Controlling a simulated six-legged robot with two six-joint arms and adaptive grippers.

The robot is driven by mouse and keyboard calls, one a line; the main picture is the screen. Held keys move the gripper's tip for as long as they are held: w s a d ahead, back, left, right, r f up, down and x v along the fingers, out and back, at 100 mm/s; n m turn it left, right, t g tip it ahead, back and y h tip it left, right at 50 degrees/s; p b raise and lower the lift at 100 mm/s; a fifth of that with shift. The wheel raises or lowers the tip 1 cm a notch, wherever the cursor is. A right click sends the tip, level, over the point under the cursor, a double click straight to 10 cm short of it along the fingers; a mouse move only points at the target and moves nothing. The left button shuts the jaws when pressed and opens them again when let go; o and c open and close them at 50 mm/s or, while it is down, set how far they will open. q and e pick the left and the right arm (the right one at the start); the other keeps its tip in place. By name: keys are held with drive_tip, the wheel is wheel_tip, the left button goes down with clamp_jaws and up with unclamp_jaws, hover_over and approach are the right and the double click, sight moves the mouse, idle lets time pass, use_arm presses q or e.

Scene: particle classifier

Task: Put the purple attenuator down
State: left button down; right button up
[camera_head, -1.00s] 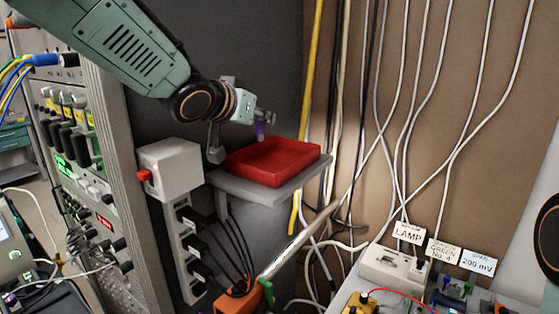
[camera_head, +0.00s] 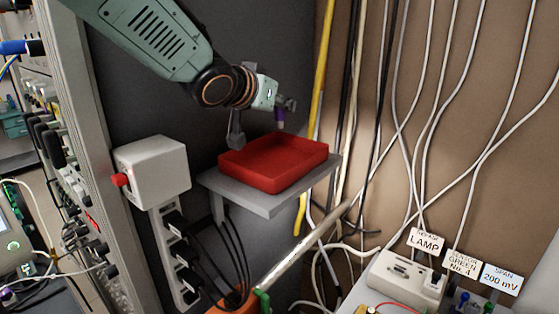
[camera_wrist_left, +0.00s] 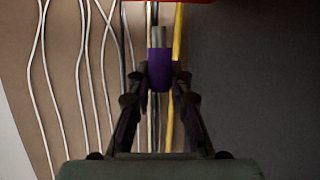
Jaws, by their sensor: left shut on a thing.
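The purple attenuator (camera_head: 281,116) is a small purple cylinder with a metal end. My left gripper (camera_head: 284,104) is shut on it and holds it above the red tray (camera_head: 250,178), near the tray's far side. In the left wrist view the attenuator (camera_wrist_left: 160,76) sits between the two fingertips, its metal end pointing away from the gripper. A red strip of the tray shows at the top edge there. The tray looks empty where I can see in, and it rests on a grey shelf (camera_head: 272,208). My right gripper is not in view.
A white box with a red button (camera_head: 155,172) stands left of the shelf. Cables and a yellow pipe (camera_head: 321,75) run down the wall behind it. An instrument rack (camera_head: 85,130) is at the left. A white box labelled LAMP (camera_head: 405,281) is at lower right.

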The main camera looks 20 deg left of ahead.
use_arm(q)
drive_tip(key=f, duration=0.2)
drive_tip(key=f+b, duration=0.1)
drive_tip(key=f, duration=0.1)
drive_tip(key=f+b, duration=0.1)
drive_tip(key=f, duration=0.1)
drive_tip(key=shift+s, duration=0.35)
wheel_tip(320, 180, down, 3)
drive_tip(key=shift+w+f, duration=0.1)
drive_tip(key=shift+d+f, duration=0.2)
drive_tip(key=shift+a, duration=0.1)
